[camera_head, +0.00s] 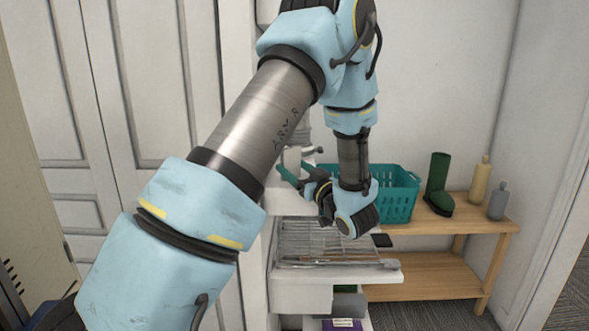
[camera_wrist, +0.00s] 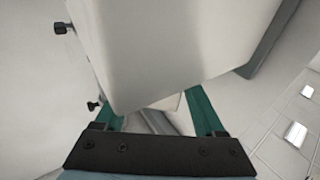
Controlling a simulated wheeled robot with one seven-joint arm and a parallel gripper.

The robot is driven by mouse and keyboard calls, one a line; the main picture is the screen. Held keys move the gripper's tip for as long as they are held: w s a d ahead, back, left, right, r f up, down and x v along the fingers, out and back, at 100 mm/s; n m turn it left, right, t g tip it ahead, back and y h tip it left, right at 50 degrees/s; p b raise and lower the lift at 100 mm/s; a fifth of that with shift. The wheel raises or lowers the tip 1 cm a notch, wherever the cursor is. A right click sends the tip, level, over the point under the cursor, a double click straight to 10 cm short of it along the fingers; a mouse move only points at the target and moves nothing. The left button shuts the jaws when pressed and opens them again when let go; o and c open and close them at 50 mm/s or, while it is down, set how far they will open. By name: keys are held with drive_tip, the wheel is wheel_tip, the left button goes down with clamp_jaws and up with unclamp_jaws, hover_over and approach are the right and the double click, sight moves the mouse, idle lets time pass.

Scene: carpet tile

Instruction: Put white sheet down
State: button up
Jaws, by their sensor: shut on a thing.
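My gripper (camera_head: 290,172) is at the white unit in the middle of the head view, its teal fingers pointing up and left. In the wrist view, the two teal fingers (camera_wrist: 160,108) reach up from the dark palm bar. They are shut on a white sheet (camera_wrist: 172,102), of which only a pale piece shows between them. A large pale block with a rounded edge fills the space beyond and hides much of it. In the head view the sheet cannot be told apart from the white parts behind the gripper.
A white unit (camera_head: 300,292) with a wire rack (camera_head: 320,240) stands below my gripper. To its right a wooden shelf (camera_head: 430,277) bears a teal basket (camera_head: 398,195), a green boot (camera_head: 438,185) and two bottles (camera_head: 480,183). White panelled doors (camera_head: 140,80) stand at left.

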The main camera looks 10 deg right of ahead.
drive_tip(key=shift+f, duration=0.15)
drive_tip(key=o, duration=1.3)
drive_tip(key=shift+s, duration=0.1)
drive_tip(key=b+v, duration=0.2)
drive_tip(key=v, duration=1)
drive_tip(key=shift+b, duration=0.4)
drive_tip(key=shift+d, duration=0.1)
